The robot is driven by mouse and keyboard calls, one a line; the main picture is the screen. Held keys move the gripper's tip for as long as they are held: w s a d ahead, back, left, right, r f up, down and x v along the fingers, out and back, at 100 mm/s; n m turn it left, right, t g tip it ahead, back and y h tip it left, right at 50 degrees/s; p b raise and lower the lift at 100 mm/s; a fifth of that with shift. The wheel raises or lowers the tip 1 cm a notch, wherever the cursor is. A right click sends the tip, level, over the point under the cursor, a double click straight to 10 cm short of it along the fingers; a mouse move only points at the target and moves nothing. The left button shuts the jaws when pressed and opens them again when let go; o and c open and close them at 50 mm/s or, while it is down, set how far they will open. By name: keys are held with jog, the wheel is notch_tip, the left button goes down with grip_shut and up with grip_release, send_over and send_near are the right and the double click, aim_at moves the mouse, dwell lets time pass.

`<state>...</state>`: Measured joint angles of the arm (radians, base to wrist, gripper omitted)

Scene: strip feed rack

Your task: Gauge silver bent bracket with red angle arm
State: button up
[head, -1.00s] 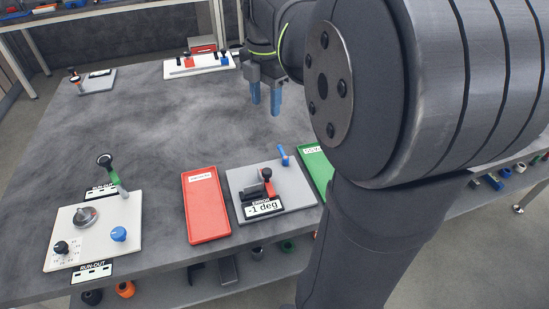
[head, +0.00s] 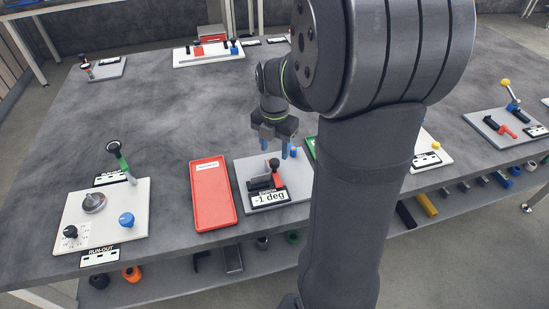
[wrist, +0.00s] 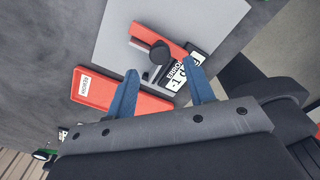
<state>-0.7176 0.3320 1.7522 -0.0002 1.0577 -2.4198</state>
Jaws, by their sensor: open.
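The angle gauge's grey plate (head: 243,172) lies near the table's front edge. Its red angle arm (head: 275,181) has a black knob and also shows in the wrist view (wrist: 177,50). A dark grey piece beside the arm (head: 258,184) may be the silver bent bracket; I cannot tell it surely from the fixture. The display (head: 268,197) in front reads -1 deg. My gripper (head: 275,150) is open and empty above the plate's back part. In the wrist view, its blue fingers (wrist: 160,68) are apart, with the knob and red arm beyond them.
A red tray (head: 212,195), labelled REWORK in the wrist view (wrist: 110,96), lies left of the gauge. A green tray (head: 311,147) is mostly hidden behind my arm. A white run-out station (head: 80,232) stands at the left.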

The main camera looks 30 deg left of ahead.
aim_at(274, 161)
notch_tip(274, 161, down, 5)
jog(key=shift+r, duration=0.1)
dwell(0.3)
grip_shut()
